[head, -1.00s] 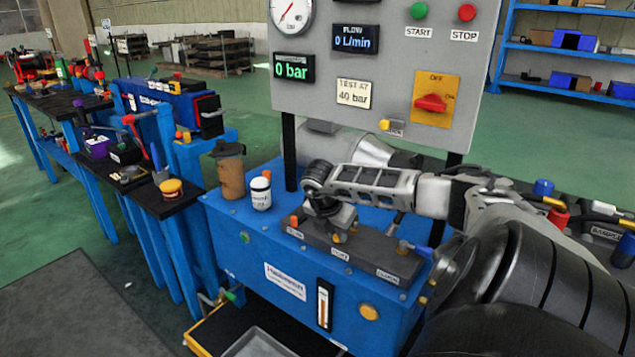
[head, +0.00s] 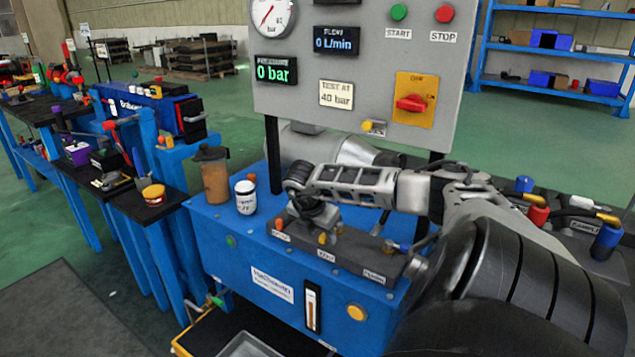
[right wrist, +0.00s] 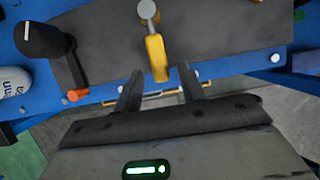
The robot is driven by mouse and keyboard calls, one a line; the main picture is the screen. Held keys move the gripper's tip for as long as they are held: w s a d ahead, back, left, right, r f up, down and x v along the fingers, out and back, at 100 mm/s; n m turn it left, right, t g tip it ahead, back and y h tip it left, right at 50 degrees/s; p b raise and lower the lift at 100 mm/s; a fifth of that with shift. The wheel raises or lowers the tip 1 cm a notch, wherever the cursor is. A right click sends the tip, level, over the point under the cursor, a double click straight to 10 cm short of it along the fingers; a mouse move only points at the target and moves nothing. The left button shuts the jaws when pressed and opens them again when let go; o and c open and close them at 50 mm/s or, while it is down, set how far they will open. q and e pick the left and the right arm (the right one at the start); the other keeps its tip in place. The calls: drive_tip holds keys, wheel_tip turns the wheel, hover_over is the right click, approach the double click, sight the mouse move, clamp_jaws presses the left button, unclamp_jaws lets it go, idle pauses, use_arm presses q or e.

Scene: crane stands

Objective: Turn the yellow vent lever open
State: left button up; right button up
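The yellow vent lever (head: 323,238) is on the dark valve block (head: 352,250) on top of the blue bench. In the right wrist view the yellow lever (right wrist: 156,58) points down the picture from a round grey pivot. My right gripper (head: 316,222) is over the block, close to the lever. In the right wrist view its two fingers (right wrist: 160,72) are apart, and the lever's free end shows between their tips. I cannot tell whether either finger touches it. The head view hides the fingers. My left gripper is not in view.
An orange-tipped lever (right wrist: 76,95) is left of the yellow one, by a black knob (right wrist: 45,40). A white bottle (head: 246,197) and a brown bottle (head: 212,175) stand left. The panel (head: 380,25) rises behind, reading 0 bar.

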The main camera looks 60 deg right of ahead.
drive_tip(key=v, duration=1.5)
drive_tip(key=shift+a+r+p, duration=0.2)
drive_tip(key=shift+r+p, duration=0.15)
drive_tip(key=shift+p, duration=0.05)
